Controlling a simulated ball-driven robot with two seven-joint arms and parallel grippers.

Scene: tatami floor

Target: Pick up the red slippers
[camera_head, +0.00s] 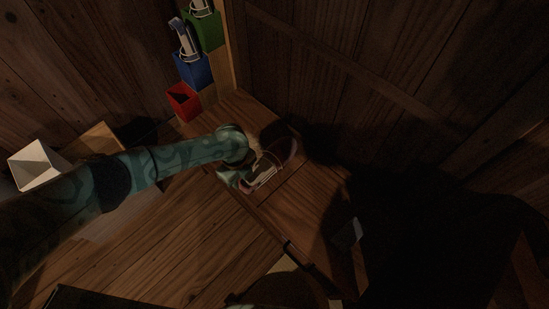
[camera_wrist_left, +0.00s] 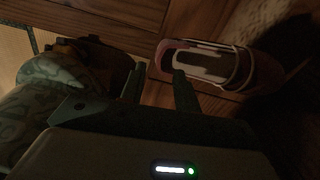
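A reddish-pink slipper (camera_head: 290,152) with white straps lies on the wooden floor step in the head view, partly hidden by my left gripper. In the left wrist view the slipper (camera_wrist_left: 262,72) lies at the upper right, its dark opening and white bands towards the fingers. I cannot make out a second red slipper. My left gripper (camera_head: 250,177) is right beside it, reaching from the left. In the left wrist view its fingers (camera_wrist_left: 160,84) are apart with nothing between them; the right finger's tip overlaps the slipper's near edge. I do not see my right gripper.
Red (camera_head: 184,102), blue (camera_head: 192,70) and green (camera_head: 205,32) boxes stand along the wall; whitish footwear stands in the blue and green ones, and the red one looks empty. A white open box (camera_head: 38,164) is at the left. Wooden walls close the back; deep shadow covers the right.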

